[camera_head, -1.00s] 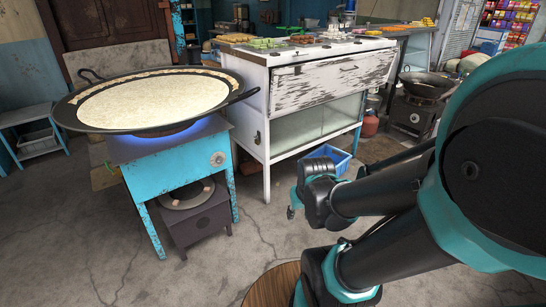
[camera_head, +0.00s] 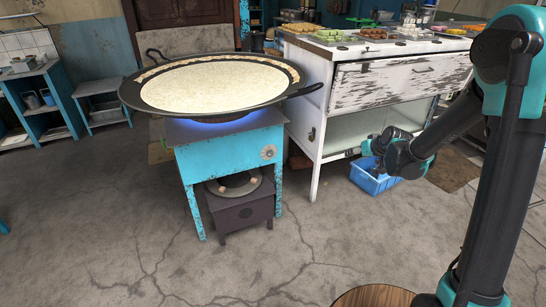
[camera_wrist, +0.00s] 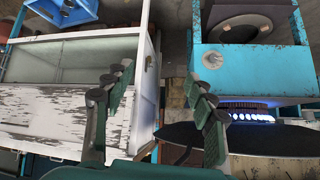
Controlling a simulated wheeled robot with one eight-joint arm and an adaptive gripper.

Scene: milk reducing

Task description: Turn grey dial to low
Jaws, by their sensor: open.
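The round grey dial (camera_head: 268,153) sits on the front of the blue stove stand (camera_head: 220,153), near its right edge. It also shows in the wrist view (camera_wrist: 212,60), past the right finger, and nothing touches it. A wide black pan (camera_head: 212,108) of pale creamy milk (camera_head: 215,86) rests on the stove. A blue flame glows beneath the pan and shows in the wrist view (camera_wrist: 252,116). My gripper (camera_wrist: 160,82) is open and empty, its two green-and-black fingers apart. In the head view my gripper (camera_head: 368,148) is right of the dial, before the white counter.
The worn white counter (camera_head: 400,86) stands close to the stove's right, with a blue crate (camera_head: 374,180) below. The pan handle (camera_head: 304,89) juts out above the gap. A dark burner box (camera_head: 240,207) sits under the stove. The floor in front is clear.

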